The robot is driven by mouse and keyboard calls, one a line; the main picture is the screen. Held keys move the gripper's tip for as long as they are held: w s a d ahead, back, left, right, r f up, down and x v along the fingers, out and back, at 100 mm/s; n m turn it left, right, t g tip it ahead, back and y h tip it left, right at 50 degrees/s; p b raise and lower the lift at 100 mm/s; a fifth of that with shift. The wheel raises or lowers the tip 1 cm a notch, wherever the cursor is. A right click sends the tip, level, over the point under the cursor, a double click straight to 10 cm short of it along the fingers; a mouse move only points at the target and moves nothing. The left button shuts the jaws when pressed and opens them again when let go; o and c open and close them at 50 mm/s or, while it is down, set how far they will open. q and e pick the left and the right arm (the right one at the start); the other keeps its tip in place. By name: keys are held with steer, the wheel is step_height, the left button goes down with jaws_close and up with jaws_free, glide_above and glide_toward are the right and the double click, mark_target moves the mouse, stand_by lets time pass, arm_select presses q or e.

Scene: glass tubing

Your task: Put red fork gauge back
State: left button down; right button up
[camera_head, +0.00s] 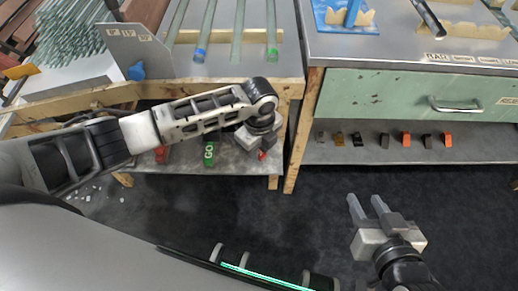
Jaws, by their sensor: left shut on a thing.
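My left gripper (259,148) is low over the right end of the shelf under the left bench. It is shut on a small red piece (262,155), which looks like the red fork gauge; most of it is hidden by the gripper. Another red piece (161,155) shows on the same shelf further left, partly covered by my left arm. A green gauge marked GO (209,154) stands between them. My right gripper (366,203) is open and empty over the dark floor, apart from everything.
The lower shelf (232,163) is bounded by a wooden leg (297,150) on its right. Glass tubes (238,30) lie on the left bench top. The right bench has a green drawer (420,95) and several small blocks on its lower shelf (340,153). The floor (310,225) is mostly clear.

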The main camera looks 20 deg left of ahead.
arm_select(q)
steer(key=shift+f, duration=0.3)
arm_select(e)
steer(key=shift+s+f, duration=0.15)
arm_select(q)
steer(key=c, duration=1.3)
jaws_free()
steer(key=shift+o, duration=0.2)
step_height(320, 180, up, 12)
steer(key=p, duration=0.3)
steer(key=s+d+f+n+t+h, duration=0.35)
steer(key=s+d+n+h, duration=0.35)
steer(key=d, duration=0.3)
steer(key=s+a+r+n+t+y, duration=0.1)
steer(key=s+a+n+t, duration=0.1)
steer(key=a+n+t, duration=0.2)
steer(key=s+a+r+n+t+y, duration=0.2)
steer(key=a+n, duration=0.5)
steer(key=n, duration=0.4)
steer(key=shift+s+a+r+t, duration=0.2)
steer(key=shift+s+a+t, duration=0.1)
steer(key=shift+s+t, duration=0.55)
arm_select(e)
steer(key=shift+r, duration=0.75)
